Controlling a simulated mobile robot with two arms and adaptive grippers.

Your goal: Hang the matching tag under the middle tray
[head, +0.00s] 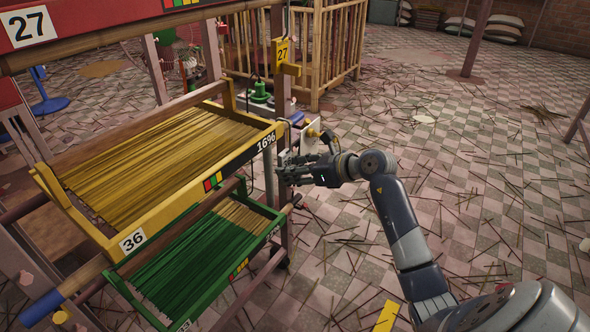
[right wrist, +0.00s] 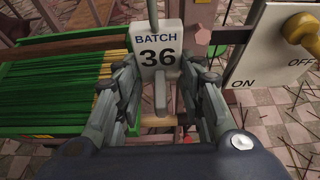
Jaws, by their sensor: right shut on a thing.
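The middle tray (head: 150,225) is yellow, holds yellow-brown sticks and bears a white "36" label and a "16%" display. My right gripper (head: 285,170) is at its front right corner, beside the post. In the right wrist view, a white tag (right wrist: 158,42) reading "BATCH 36" stands upright between the fingers of the right gripper (right wrist: 160,85), which is shut on it. A grey rod shows above the tag and a grey stem below it. I cannot tell whether the tag touches a hook. My left gripper is not in view.
A green tray (head: 205,295) of green and tan sticks sits below the yellow one. A white ON/OFF panel (right wrist: 270,50) with a yellow lever is close to the right of the gripper. Loose sticks litter the floor.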

